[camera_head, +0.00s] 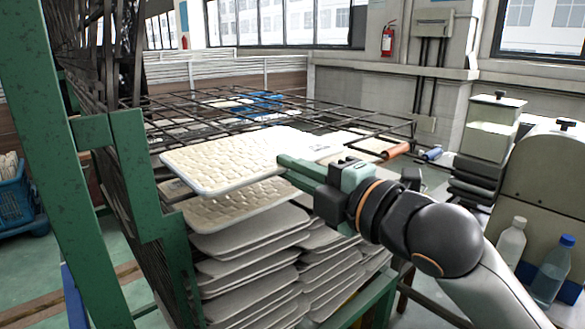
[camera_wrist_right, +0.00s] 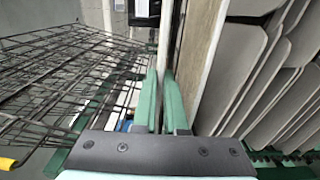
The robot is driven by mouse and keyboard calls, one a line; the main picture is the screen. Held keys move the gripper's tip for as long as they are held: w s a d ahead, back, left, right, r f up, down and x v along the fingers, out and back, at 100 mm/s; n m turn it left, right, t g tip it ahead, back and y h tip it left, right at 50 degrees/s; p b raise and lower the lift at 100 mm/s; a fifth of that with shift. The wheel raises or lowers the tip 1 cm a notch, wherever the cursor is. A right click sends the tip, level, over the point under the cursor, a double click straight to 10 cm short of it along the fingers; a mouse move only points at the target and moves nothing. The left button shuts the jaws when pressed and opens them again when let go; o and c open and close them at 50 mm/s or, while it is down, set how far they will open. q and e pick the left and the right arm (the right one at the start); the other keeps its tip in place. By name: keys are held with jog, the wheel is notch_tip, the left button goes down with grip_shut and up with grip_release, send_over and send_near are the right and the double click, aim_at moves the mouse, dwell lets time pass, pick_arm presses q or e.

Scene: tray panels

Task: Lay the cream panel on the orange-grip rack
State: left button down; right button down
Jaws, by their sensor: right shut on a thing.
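The cream panel (camera_head: 222,160), with a quilted top and pale rim, is held roughly level above the stack in the head view. My right gripper (camera_head: 284,162) is shut on its right edge. In the right wrist view the panel (camera_wrist_right: 166,35) shows edge-on as a thin pale strip between the green fingers (camera_wrist_right: 162,100). The rack's orange grip (camera_head: 396,150) shows right of the panel, at the end of a dark wire rack (camera_head: 345,112). Part of the rack lies hidden behind the panel and my arm. My left gripper is not in view.
Another quilted panel (camera_head: 235,203) tops a stack of grey trays (camera_head: 250,245) just below the held panel. A green frame (camera_head: 62,160) stands close on the left. A blue grip (camera_head: 432,154) lies beyond the orange one. Bottles (camera_head: 551,270) stand at the lower right.

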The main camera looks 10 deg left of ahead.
jog(key=shift+f, duration=0.3)
dwell(0.5)
jog(key=c, duration=0.9)
grip_release()
jog(key=shift+f, duration=0.4)
jog(key=shift+d, duration=0.1)
jog(key=shift+v, duration=3.4)
